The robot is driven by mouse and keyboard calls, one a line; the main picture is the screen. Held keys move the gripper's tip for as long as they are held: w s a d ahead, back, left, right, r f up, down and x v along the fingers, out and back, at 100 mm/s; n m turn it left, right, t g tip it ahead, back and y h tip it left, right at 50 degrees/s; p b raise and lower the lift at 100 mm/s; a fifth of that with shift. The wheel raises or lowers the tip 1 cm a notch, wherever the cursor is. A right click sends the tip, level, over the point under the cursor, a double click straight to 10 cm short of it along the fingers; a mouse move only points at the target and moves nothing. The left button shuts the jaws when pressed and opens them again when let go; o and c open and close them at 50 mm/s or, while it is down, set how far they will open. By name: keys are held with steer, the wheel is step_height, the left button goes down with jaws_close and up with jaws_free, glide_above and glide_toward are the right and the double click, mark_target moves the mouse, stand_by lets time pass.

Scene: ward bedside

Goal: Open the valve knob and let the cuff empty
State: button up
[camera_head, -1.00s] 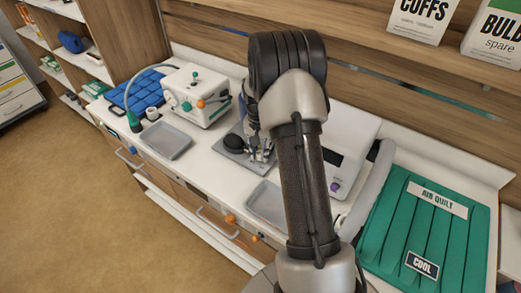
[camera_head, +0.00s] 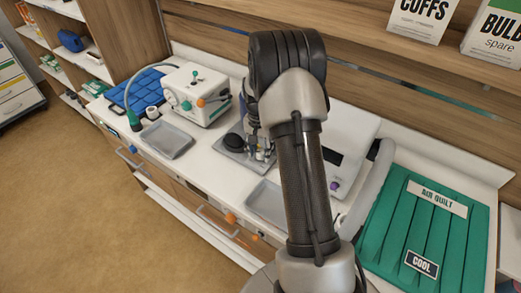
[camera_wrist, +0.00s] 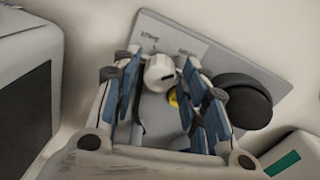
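A white round knob (camera_wrist: 160,72) with a black pointer mark stands on a grey plate (camera_wrist: 155,35). My gripper (camera_wrist: 163,82) is open, with its blue-padded fingers on either side of the knob and a visible gap at each side. A black round bulb (camera_wrist: 243,101) is right of the right finger. A small yellow part (camera_wrist: 173,97) shows below the knob. In the head view my gripper (camera_head: 262,152) is over the grey plate (camera_head: 228,151), partly hidden by my arm; the black bulb (camera_head: 233,142) is beside it. No part is plainly marked as the cuff.
A white box with coloured knobs (camera_head: 195,95) and a blue quilted pad (camera_head: 145,90) stand at left. Grey trays (camera_head: 167,140) lie along the counter's front. A white device (camera_head: 350,135) is behind my arm. A green air quilt (camera_head: 400,235) lies at right.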

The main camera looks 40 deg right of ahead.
mark_target(259, 151)
steer(key=shift+o, duration=0.3)
step_height(259, 151, up, 12)
steer(key=shift+w, duration=0.2)
stand_by(0.3)
steer(key=shift+a, duration=0.1)
stand_by(0.3)
